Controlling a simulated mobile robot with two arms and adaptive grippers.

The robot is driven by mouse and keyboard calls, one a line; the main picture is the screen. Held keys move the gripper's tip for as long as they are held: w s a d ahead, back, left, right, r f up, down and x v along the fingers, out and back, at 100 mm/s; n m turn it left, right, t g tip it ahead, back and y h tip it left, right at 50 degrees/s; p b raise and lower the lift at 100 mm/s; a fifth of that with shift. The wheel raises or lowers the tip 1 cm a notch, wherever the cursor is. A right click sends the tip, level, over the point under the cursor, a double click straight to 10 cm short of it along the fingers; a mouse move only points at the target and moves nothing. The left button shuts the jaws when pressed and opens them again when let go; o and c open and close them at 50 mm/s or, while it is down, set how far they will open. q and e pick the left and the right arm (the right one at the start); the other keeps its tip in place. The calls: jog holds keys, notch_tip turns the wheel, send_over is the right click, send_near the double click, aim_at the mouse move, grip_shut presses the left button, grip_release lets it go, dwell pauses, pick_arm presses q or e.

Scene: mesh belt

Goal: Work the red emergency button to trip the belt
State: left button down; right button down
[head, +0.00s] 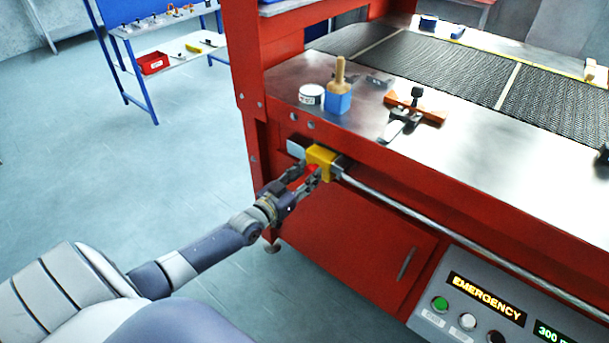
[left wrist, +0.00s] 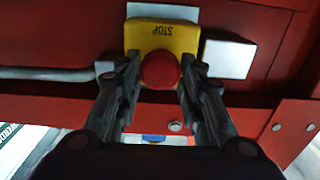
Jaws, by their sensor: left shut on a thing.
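The red emergency button (left wrist: 160,70) is a round cap on a yellow housing (head: 321,156) fixed to the front of the red belt machine. The housing also shows in the left wrist view (left wrist: 176,36), with "STOP" on it upside down. My left gripper (head: 309,174) is at the button, with one finger on each side of the red cap in the left wrist view (left wrist: 160,88). It is shut on the cap, which is partly hidden in the head view. The display (head: 486,298) on the control panel reads "EMERGENCY". My right gripper is not in view.
A metal rail (head: 430,221) runs along the machine front, right of the housing.

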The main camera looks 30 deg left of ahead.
pick_arm(q)
jog(key=shift+w+r, duration=0.1)
jog(key=shift+w, duration=0.15)
jog(key=c, duration=1.1)
grip_release()
jog(key=shift+w, duration=0.1)
jog(key=shift+s, duration=0.55)
jog(key=s, duration=1.1)
jog(key=shift+a, duration=0.4)
